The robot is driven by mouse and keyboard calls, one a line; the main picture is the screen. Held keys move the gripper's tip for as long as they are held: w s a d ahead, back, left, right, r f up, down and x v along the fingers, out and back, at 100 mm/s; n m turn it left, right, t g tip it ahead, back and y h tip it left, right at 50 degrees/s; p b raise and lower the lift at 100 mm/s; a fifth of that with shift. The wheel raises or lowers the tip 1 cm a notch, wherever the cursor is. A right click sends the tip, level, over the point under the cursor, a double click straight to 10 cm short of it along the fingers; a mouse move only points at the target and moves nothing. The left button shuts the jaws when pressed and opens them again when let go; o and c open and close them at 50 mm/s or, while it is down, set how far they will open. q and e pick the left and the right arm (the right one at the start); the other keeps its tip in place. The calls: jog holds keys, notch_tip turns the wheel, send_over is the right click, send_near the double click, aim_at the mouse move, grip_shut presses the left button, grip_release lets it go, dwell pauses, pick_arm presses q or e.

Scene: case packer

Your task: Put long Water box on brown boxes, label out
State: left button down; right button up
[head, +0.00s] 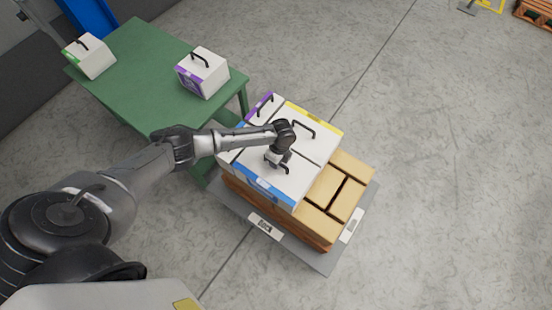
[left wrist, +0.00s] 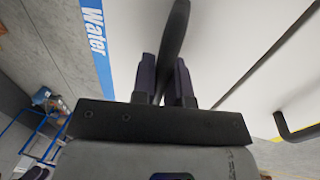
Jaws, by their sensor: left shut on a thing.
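The long white Water box (head: 291,184) has a blue label strip along its front-left edge and a black handle. It appears to sit on the brown boxes (head: 327,188), with its label on the outer side of the stack; a small gap underneath cannot be ruled out. My left gripper (head: 279,160) is above the box, shut on its handle. In the left wrist view the fingers (left wrist: 165,80) close around the black handle, and the blue "Water" label (left wrist: 96,45) shows at the left. My right gripper is not in view.
A yellow-edged white box (head: 312,118) and a purple-edged box (head: 262,105) stand beside the Water box on the stack. The right part of the stack is bare brown boxes. A green table (head: 140,60) holds a green-labelled box (head: 90,56) and a purple-labelled box (head: 203,70).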

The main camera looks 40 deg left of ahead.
pick_arm(q)
jog(key=shift+f, duration=0.25)
dwell(0.3)
jog(key=c, duration=1.2)
grip_release()
jog(key=shift+w, duration=0.1)
jog(key=shift+o, duration=0.7)
jog(key=shift+f+b, duration=0.15)
jog(key=shift+b, duration=0.15)
jog(key=p+v, duration=0.1)
jog(key=v, duration=1.3)
jog(key=shift+p, duration=0.35)
jog(key=shift+a, duration=0.1)
